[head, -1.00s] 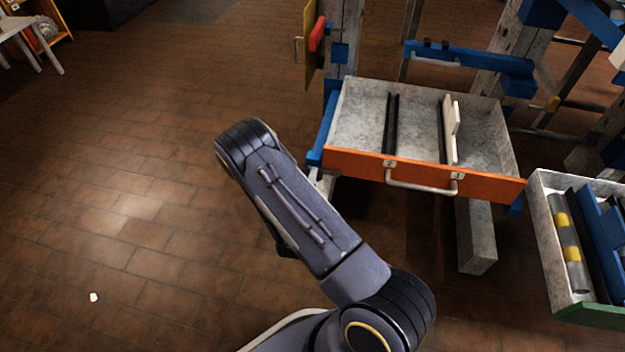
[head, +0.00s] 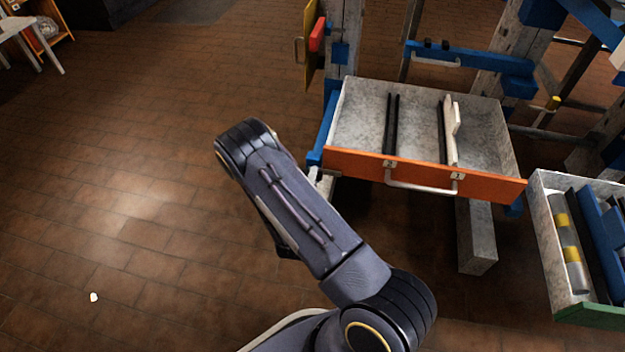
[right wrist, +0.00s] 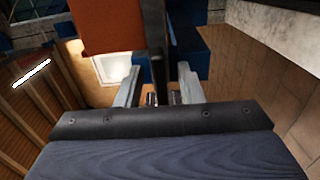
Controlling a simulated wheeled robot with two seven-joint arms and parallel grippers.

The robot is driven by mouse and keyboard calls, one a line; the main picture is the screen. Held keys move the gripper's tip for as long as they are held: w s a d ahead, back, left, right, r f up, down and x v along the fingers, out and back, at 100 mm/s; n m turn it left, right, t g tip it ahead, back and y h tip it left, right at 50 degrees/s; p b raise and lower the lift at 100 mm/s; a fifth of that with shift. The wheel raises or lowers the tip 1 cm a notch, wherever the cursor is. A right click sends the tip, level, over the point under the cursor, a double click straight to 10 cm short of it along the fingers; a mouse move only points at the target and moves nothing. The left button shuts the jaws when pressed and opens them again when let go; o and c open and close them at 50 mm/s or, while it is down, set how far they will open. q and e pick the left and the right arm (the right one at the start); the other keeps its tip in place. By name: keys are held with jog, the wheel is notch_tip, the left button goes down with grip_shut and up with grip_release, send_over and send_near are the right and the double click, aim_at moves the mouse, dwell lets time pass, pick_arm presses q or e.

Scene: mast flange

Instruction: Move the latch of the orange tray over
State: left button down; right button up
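The orange-fronted tray (head: 420,176) is pulled out from the frame, with a grey handle (head: 420,186) on its front. Its front panel also shows in the right wrist view (right wrist: 106,26). I cannot make out the latch for certain. My right gripper (head: 318,180) is mostly hidden behind my arm, just below the tray's front left corner. In the right wrist view its two fingers (right wrist: 158,86) stand apart, with a dark upright bar (right wrist: 155,40) beyond and between them. I see no finger clearly touching the bar. My left gripper is not in view.
Black dividers (head: 391,124) and a pale piece (head: 451,130) stand in the tray. A green-fronted tray (head: 590,315) is at the lower right. A blue rail (head: 325,130) runs along the orange tray's left side.

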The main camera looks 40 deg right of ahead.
jog(key=p+v, duration=0.1)
jog(key=v, duration=0.6)
jog(key=shift+s+a+p, duration=0.25)
jog(key=shift+p, duration=0.15)
